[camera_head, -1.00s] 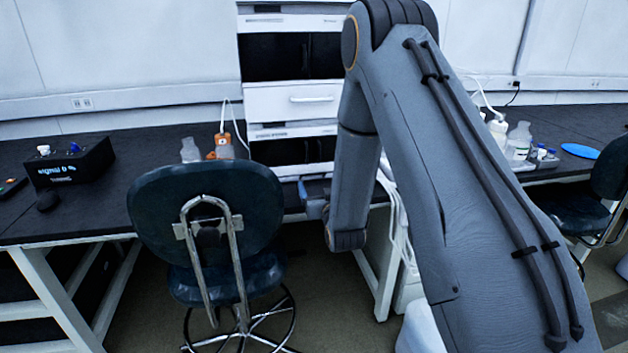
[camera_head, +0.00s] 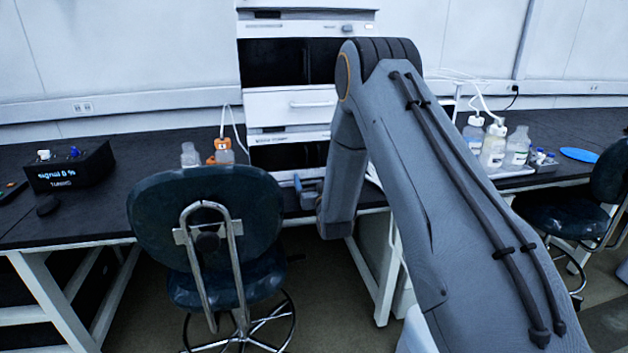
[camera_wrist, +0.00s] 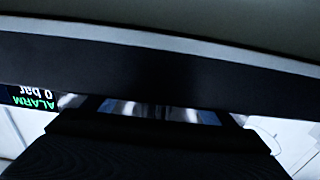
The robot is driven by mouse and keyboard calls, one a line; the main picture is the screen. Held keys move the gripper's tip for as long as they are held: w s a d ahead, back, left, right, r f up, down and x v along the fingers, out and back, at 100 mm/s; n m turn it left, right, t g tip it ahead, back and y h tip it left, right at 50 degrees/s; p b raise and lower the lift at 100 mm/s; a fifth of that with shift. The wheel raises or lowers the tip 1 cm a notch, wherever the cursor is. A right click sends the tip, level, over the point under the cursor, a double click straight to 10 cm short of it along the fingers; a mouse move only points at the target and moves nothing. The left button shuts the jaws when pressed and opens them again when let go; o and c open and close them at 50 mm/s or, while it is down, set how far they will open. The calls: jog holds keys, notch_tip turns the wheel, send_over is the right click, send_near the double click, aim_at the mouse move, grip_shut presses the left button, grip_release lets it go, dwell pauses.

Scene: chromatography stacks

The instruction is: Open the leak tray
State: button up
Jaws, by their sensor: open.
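The white and black chromatography stack (camera_head: 262,106) stands at the back of the bench. It has a pale drawer front with a bar handle (camera_head: 312,104) in its middle. I cannot tell for sure which part is the leak tray. My gripper (camera_head: 304,189) is low in front of the stack's foot, mostly hidden behind my arm. In the wrist view my gripper (camera_wrist: 155,112) is open, its bluish fingers partly covered by a dark band. A dark front with a pale edge (camera_wrist: 160,62) crosses close above them. Whether they touch is unclear.
A chair (camera_head: 205,225) stands left of my arm. The bench holds a black display box (camera_head: 70,165), an orange-capped bottle (camera_head: 223,150) and several bottles at right (camera_head: 493,145). An upside-down green alarm display (camera_wrist: 32,97) shows in the wrist view.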

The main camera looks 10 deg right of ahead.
jog(key=c, duration=1.3)
jog(key=s+p, duration=0.3)
jog(key=s, duration=0.8)
jog(key=shift+s, duration=0.4)
jog(key=o, duration=1.3)
jog(key=shift+d, duration=0.15)
jog(key=shift+s, duration=0.1)
